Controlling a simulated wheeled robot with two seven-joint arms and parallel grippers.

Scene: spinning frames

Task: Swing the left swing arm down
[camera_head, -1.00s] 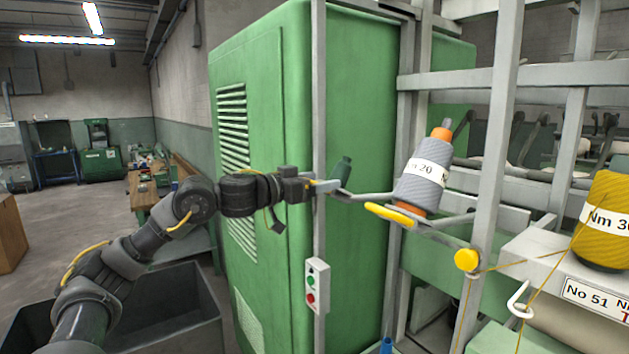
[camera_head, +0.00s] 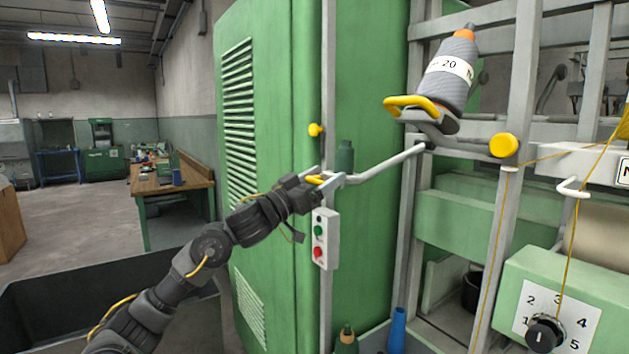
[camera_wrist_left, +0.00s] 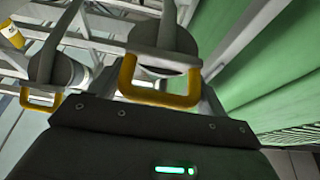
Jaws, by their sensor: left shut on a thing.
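The left swing arm (camera_head: 385,166) is a pale bar running from the machine frame down-left to a yellow handle (camera_head: 316,180). A dark green tube (camera_head: 345,158) stands upright near its handle end. My left gripper (camera_head: 328,182) is shut on that handle, beside the green cabinet's front corner. In the left wrist view the yellow U-shaped handle (camera_wrist_left: 160,98) lies just ahead of the gripper body, under a round grey holder (camera_wrist_left: 165,45). My right gripper is not in view.
Another holder with a yellow handle (camera_head: 410,105) and a grey bobbin (camera_head: 450,75) is higher up. A yellow knob (camera_head: 503,145) sits on the frame. A control box (camera_head: 325,238) is just below my gripper. The green cabinet (camera_head: 370,90) stands close behind it.

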